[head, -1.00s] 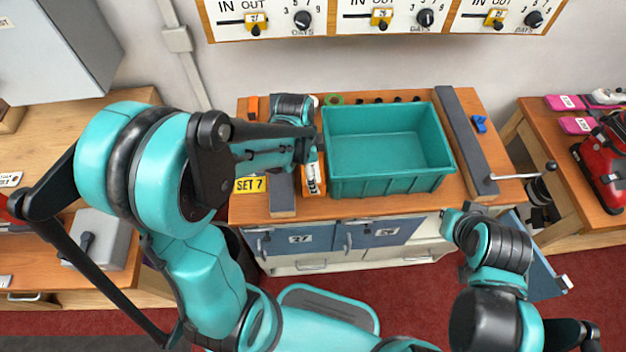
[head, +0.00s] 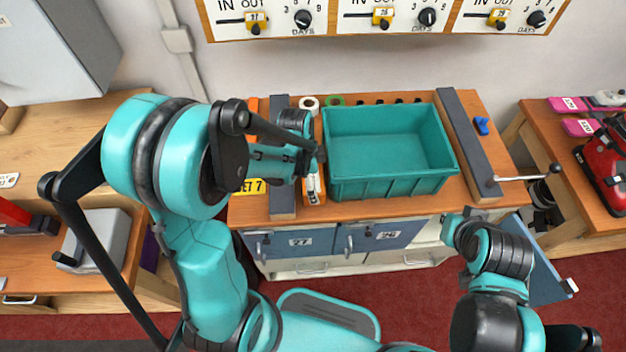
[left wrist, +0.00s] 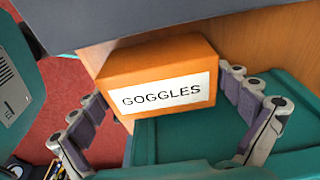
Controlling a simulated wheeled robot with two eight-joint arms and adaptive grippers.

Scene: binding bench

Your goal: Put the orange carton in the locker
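The orange carton (head: 314,198), labelled GOGGLES in the left wrist view (left wrist: 190,68), sits on the bench top between a grey bar and a teal bin. My left gripper (head: 312,172) is over it. In the left wrist view its fingers (left wrist: 162,92) are apart, one on each side of the carton; a small gap seems to show at the left finger. The locker (head: 345,240) is under the bench top. Its blue doors 27 and 26 are shut, and a door at the right (head: 540,265) stands open. My right gripper (head: 452,228) is near that opening; its fingers are unclear.
The teal bin (head: 388,185) is empty and close beside the carton's right. A grey bar (head: 283,195) is at its left, another (head: 470,150) at the bench's right. Tape rolls (head: 309,103) lie behind. A side bench (head: 575,180) holds a red object.

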